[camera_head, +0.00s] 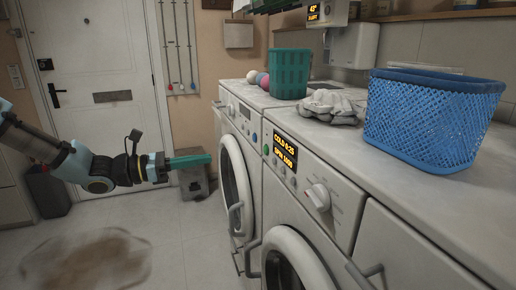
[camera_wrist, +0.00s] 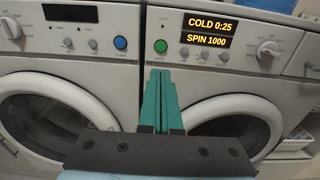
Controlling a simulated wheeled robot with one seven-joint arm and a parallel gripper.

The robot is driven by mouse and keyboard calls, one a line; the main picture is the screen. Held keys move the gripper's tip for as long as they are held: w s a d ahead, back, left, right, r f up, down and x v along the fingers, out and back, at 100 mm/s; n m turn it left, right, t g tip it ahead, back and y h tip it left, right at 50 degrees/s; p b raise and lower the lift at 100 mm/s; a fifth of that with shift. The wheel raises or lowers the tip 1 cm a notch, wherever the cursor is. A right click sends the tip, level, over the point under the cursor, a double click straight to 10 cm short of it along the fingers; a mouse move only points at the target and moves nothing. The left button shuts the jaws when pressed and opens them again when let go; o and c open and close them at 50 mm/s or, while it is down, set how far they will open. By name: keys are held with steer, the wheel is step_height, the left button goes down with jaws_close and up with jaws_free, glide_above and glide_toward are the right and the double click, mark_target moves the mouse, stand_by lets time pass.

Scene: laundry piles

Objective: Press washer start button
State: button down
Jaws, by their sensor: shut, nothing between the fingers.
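The washer (camera_head: 318,160) has a lit display (camera_wrist: 207,29) reading COLD 0:25 and SPIN 1000. A round green button (camera_wrist: 160,46) sits left of that display; the green button also shows in the head view (camera_head: 266,149). My gripper (camera_wrist: 160,73) has teal fingers pressed together with nothing between them. In the wrist view its fingertips appear just below the green button. In the head view my gripper (camera_head: 208,159) is extended level, left of the machines, with a visible gap to their fronts.
A neighbouring front-loader (camera_head: 232,128) has a blue button (camera_wrist: 120,43) and a dark display (camera_wrist: 70,13). A green basket (camera_head: 290,73), cloth (camera_head: 329,106) and blue basket (camera_head: 431,117) stand on top. Metal door handles (camera_head: 236,219) stick out in front.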

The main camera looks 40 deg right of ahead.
mark_target(265, 151)
steer(key=p+x, duration=0.3)
steer(key=x, duration=0.9)
steer(key=shift+s+d+r+p, duration=0.1)
steer(key=shift+s+d+p, duration=0.15)
steer(key=shift+d+p, duration=0.05)
steer(key=shift+s+d, duration=0.2)
steer(key=shift+d, duration=0.4)
